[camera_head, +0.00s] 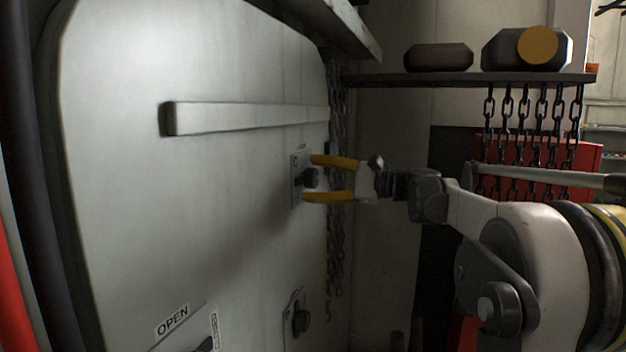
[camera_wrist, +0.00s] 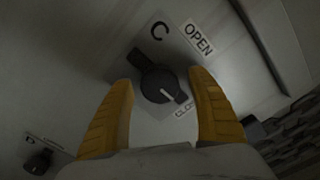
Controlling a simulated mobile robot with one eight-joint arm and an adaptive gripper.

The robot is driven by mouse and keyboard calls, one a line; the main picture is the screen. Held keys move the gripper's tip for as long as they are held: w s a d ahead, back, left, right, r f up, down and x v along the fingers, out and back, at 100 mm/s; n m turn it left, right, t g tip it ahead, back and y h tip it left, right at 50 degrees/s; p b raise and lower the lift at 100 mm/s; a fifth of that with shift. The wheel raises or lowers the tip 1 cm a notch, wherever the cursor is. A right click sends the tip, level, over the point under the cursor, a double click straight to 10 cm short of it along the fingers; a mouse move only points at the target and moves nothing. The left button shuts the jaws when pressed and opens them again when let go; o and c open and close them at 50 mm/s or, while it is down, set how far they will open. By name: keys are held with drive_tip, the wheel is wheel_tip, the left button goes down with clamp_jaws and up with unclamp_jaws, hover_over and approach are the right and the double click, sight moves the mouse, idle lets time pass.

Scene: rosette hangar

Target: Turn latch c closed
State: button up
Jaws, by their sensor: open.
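The pointer line slants down and right, toward the CLOSED label's side. In the head view the latch (camera_head: 311,178) is on the white panel, between my gripper's yellow fingers. My gripper (camera_head: 328,180) is open, with one finger above and one below the knob. It also shows in the wrist view (camera_wrist: 163,100), with fingers either side. Contact cannot be told.
The white panel (camera_head: 200,220) carries a horizontal bar (camera_head: 245,117) above the latch. Two more latches (camera_head: 301,321) (camera_head: 203,345) are lower down. Chains (camera_head: 337,240) hang right of the panel. A shelf (camera_head: 470,79) holds dark objects at upper right.

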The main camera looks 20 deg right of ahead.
drive_tip(key=v, duration=1.2)
drive_tip(key=s+a+f+n+g+h+b, duration=0.35)
drive_tip(key=a+f+b, duration=0.5)
drive_tip(key=f, duration=0.65)
drive_tip(key=s+a+f+n+g+h+b, duration=0.2)
drive_tip(key=s+a+f+b, duration=0.35)
drive_tip(key=a+f, duration=0.75)
drive_tip(key=s+f+n+h+b, duration=0.3)
drive_tip(key=s+f+n+b, duration=0.2)
drive_tip(key=f, duration=1.2)
drive_tip(key=s+a+f+n+h+b, duration=0.1)
drive_tip(key=s+f+n+h+b, duration=0.3)
drive_tip(key=s+f+b, duration=0.7)
wheel_tip(320, 180, down, 7)
drive_tip(key=shift+r+n+b, duration=0.15)
drive_tip(key=shift+n+b, duration=0.5)
drive_tip(key=shift+n, duration=0.1)
drive_tip(key=shift+a, duration=0.15)
